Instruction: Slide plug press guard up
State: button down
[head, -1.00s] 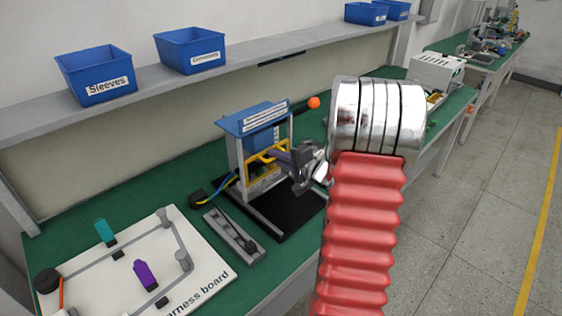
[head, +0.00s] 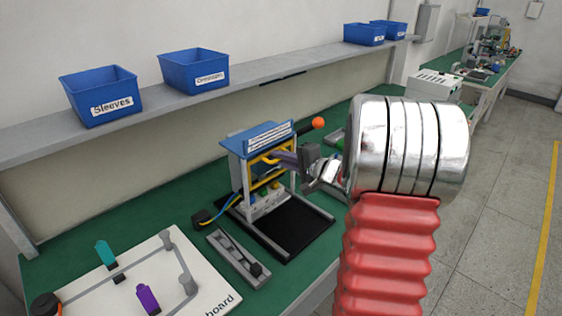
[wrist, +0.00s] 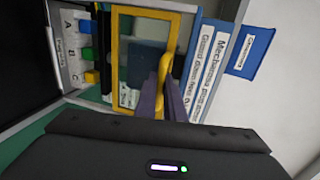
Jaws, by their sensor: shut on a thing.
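The plug press (head: 262,135) stands on the green bench, with a blue labelled top and a pale frame. Its yellow guard (head: 252,177) is a see-through frame, high on the press front under the blue top. The wrist view shows the press lying sideways, with the guard frame (wrist: 115,50) between the coloured blocks and the labelled top. My gripper (head: 277,158) is shut on the guard's yellow handle (wrist: 163,68); its purple fingers (wrist: 164,92) lie on either side of it. Blue, green and yellow blocks (wrist: 88,53) show uncovered below the guard.
An orange lever knob (head: 318,123) is right of the press top. A grey fixture (head: 235,256) and the harness board (head: 205,295) lie left of and in front of the press. Blue bins (head: 100,94) stand on the shelf above.

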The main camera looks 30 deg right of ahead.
jog(key=c, duration=1.8)
grip_release()
jog(key=shift+c, duration=0.2)
jog(key=shift+s, duration=0.15)
jog(key=v, duration=1.3)
jog(key=shift+s, duration=0.25)
jog(key=shift+r, duration=0.1)
